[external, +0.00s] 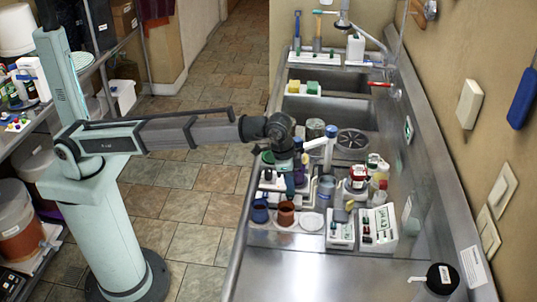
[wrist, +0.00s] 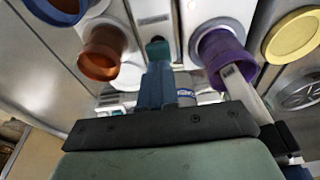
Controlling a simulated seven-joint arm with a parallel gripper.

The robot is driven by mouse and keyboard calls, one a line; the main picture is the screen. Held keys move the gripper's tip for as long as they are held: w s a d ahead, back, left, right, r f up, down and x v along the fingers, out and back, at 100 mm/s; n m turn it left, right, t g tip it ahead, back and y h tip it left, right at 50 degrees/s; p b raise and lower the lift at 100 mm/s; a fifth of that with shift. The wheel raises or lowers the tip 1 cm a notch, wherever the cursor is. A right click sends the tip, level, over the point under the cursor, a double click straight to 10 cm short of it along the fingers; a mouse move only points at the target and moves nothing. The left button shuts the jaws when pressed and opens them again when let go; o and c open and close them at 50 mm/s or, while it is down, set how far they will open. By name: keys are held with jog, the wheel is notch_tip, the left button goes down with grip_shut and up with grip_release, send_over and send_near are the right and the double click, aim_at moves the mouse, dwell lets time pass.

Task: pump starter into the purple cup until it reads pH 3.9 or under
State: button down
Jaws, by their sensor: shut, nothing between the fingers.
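The purple cup (wrist: 222,48) stands right of my fingers in the wrist view, on a pale base. A pale stick-like meter (wrist: 243,92) with a small grey display reaches up to the cup's near rim; I cannot read it or tell whether its tip is inside. My gripper (wrist: 160,72) is shut and empty, its blue fingers together. A dark teal piece (wrist: 157,47) shows just beyond the fingertips; I cannot tell whether they touch it. In the external view my gripper (external: 290,184) points down over the crowded counter, and I cannot make out the purple cup clearly there.
An orange-brown cup (wrist: 102,50) and a blue cup (wrist: 58,8) stand left of my fingers. A yellow round lid (wrist: 292,35) lies at right. White boxes (external: 378,230) and jars (external: 357,178) crowd the counter. The near counter (external: 320,275) is mostly clear.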

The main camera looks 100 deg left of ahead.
jog(key=shift+f, duration=1.35)
jog(key=shift+r, duration=3.55)
